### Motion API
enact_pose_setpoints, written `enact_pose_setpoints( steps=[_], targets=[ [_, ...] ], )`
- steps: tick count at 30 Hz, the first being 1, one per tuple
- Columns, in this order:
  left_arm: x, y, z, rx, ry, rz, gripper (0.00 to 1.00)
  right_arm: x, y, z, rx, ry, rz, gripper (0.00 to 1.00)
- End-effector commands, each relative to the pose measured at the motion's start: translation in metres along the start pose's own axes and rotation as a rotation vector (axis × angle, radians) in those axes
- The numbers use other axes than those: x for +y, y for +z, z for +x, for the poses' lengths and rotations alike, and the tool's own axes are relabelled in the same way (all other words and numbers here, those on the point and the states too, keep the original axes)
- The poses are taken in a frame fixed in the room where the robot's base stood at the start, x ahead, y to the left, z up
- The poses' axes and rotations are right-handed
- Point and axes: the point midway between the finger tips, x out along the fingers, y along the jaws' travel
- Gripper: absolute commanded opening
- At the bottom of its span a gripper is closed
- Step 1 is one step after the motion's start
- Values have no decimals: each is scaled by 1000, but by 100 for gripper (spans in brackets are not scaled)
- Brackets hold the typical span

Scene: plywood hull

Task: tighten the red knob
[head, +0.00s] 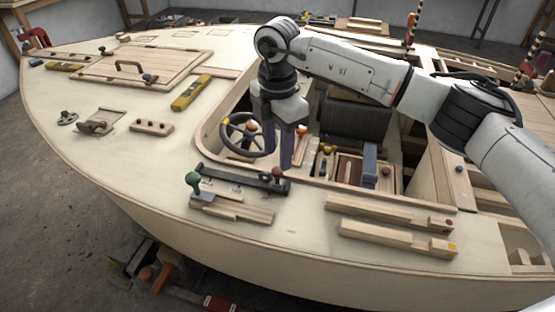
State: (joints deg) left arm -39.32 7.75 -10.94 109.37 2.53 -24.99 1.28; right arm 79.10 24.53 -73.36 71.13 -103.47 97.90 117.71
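The red knob (277,174) stands on a short stem near the right end of a dark bar (236,180) on the hull's deck. My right gripper (277,158) points down, with its two fingers apart and a gap between them. Its fingertips are at or just above the red knob in the picture. I cannot tell whether they touch it. Nothing shows held between the fingers. My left gripper is not in view.
A green knob (193,180) stands at the bar's left end. Wood strips (232,208) lie in front of the bar. A steering wheel (238,148) and the open cockpit lie behind the gripper. Yellow levels (190,94) lie on the deck. The left foredeck has free room.

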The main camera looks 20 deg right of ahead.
Motion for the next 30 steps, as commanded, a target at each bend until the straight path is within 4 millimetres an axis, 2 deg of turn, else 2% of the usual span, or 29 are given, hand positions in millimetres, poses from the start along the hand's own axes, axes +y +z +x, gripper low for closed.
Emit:
enact_pose_setpoints(
  steps=[1, 6, 12, 26, 28, 30],
  targets=[
    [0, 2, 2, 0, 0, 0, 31, 1, 0, -12, -1, 5, 0, 39],
    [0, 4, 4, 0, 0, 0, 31, 1, 0, -44, -1, 5, 0, 39],
    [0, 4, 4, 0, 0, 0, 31, 1, 0, -64, 0, 2, 1, 39],
    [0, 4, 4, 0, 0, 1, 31, 0, 0, -67, 0, 1, 1, 39],
    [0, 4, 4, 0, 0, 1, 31, 0, -4, -64, 12, 0, -8, 39],
    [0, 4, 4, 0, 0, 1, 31, 0, -16, -54, 50, -1, -37, 39]
  ],
)
